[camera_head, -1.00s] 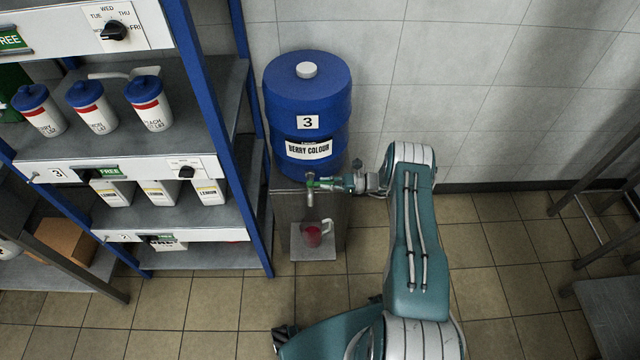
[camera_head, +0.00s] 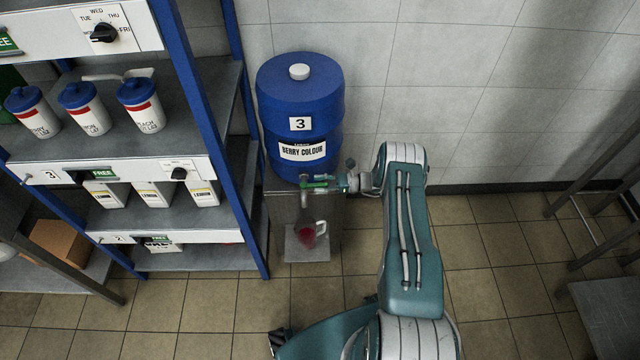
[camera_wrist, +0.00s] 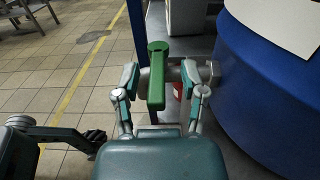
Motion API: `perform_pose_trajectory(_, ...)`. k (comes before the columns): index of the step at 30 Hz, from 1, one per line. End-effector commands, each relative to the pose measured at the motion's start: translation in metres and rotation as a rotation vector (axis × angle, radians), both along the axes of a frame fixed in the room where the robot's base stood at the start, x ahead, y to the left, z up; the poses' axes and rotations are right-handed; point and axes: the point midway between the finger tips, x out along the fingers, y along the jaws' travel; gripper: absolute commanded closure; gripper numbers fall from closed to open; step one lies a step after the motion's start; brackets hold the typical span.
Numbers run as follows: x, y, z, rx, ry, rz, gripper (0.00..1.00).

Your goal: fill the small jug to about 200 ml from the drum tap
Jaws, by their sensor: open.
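The blue drum (camera_head: 301,105) marked 3, BERRY COLOUR, stands on a grey stand at the wall. Its tap (camera_head: 304,198) has a green lever (camera_head: 316,182), which points right toward my gripper (camera_head: 334,181). In the wrist view, the green lever (camera_wrist: 156,80) lies between the spread fingers of my gripper (camera_wrist: 162,78), which is open with gaps on both sides. The small clear jug (camera_head: 309,234) stands below the spout with red liquid in it, its handle to the right. I cannot read its level, nor tell whether a stream is falling.
The jug's grey platform (camera_head: 306,255) is low in front of the stand. A blue-framed shelf rack (camera_head: 205,110) with bottles and canisters stands close on the left. A metal table (camera_head: 605,310) is at the far right. The tiled floor (camera_head: 480,260) between is clear.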

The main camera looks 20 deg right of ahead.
Motion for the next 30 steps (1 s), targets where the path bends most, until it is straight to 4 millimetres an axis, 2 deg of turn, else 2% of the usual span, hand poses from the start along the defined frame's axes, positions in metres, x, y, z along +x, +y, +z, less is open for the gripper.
perform_pose_trajectory(5, -0.001, -0.002, 0.0, 0.0, 0.001, 0.0, 0.46)
perform_pose_trajectory(8, -0.003, -0.011, -0.001, 0.0, 0.001, -0.002, 0.46)
perform_pose_trajectory(21, -0.027, -0.095, -0.002, 0.0, 0.0, -0.003, 0.46)
perform_pose_trajectory(25, -0.032, -0.11, -0.002, 0.001, 0.001, -0.001, 0.46)
perform_pose_trajectory(30, -0.034, -0.116, -0.002, 0.0, 0.001, 0.0, 0.46)
